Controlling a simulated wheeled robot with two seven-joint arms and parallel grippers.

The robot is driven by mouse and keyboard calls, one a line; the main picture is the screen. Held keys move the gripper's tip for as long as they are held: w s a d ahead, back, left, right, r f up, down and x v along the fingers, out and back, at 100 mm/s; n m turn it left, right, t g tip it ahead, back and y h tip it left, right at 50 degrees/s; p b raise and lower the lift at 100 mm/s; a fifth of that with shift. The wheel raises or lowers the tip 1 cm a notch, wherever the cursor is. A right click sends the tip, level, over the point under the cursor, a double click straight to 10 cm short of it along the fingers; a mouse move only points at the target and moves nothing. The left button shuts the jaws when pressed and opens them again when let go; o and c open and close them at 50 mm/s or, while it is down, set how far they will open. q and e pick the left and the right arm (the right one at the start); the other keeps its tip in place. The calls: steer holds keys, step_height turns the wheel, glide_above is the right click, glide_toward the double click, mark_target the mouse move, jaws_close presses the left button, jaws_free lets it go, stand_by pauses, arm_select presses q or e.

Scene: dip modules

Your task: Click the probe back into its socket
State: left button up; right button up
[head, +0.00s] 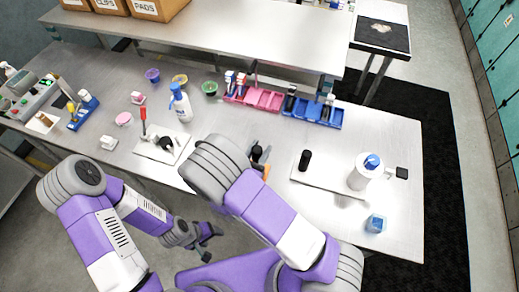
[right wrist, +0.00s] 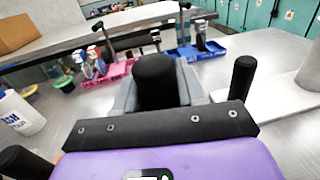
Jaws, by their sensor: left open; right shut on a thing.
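My right gripper (head: 260,154) is over the bench near its front edge, between two white boards. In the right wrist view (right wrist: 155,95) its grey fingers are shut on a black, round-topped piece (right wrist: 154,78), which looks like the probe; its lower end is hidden. A black upright post (head: 304,160) stands on the right-hand white board (head: 330,182), apart from the gripper; it also shows in the right wrist view (right wrist: 243,76). I cannot tell which part is the socket. My left gripper (head: 205,238) is open and empty, low in front of the bench.
A white bottle with a blue top (head: 361,175) stands on the right board, with a blue-white jar (head: 375,223) nearby. The left board (head: 160,148) carries a red-handled item. Pink (head: 262,98) and blue bins (head: 310,113) line the back. Bare bench lies between.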

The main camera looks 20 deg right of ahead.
steer(key=shift+f+b, duration=2.6)
steer(key=shift+f, duration=0.45)
stand_by(2.3)
steer(key=shift+c, duration=0.4)
steer(key=o, duration=1.8)
steer(key=shift+r, duration=0.15)
steer(key=shift+r+p, duration=3.7)
steer(key=shift+r, duration=0.7)
